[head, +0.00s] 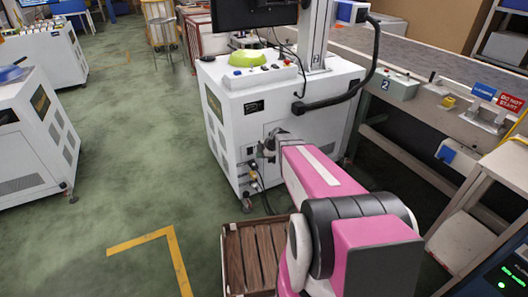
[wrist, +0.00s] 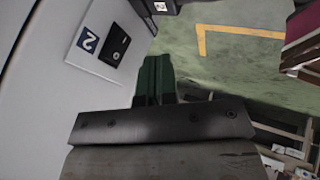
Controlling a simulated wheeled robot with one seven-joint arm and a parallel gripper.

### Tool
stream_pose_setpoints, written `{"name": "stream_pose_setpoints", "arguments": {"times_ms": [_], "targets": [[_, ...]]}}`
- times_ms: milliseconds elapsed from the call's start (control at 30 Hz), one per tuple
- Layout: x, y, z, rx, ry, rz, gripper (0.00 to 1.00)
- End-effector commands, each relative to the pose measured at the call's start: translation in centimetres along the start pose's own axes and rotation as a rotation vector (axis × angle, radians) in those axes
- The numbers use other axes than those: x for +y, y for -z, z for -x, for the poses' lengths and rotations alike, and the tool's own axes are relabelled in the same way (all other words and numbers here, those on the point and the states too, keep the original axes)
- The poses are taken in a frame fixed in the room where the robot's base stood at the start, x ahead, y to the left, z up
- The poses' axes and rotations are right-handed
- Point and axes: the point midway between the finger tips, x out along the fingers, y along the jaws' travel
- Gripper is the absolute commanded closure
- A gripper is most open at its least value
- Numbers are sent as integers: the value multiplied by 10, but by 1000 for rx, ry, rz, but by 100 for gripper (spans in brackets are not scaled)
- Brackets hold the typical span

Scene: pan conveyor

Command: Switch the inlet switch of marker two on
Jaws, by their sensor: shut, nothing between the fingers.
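Marker two is the white cabinet (head: 228,118) in the head view, with a monitor above it. In the wrist view its white side (wrist: 50,75) fills the left, with a label "2" (wrist: 88,40) and a black plate (wrist: 120,42) with a small round mark. This plate may carry the inlet switch; I cannot tell its position. My gripper (head: 268,148) is at the cabinet's lower right face and hides part of it. In the wrist view my gripper (wrist: 154,70) is shut and empty, with dark green fingertips just right of the plate and apart from it.
Plugs and cables (head: 254,178) hang below my gripper on the cabinet. A slatted brown crate (head: 232,262) stands on the floor in front. A conveyor (head: 425,75) with a control box (head: 395,86) runs at the right. The green floor (head: 130,180) at the left is free.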

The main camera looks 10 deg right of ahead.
Motion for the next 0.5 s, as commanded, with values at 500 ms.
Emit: {"name": "stream_pose_setpoints", "arguments": {"times_ms": [500], "targets": [[32,-3,-53,-1,-3,0,100]]}}
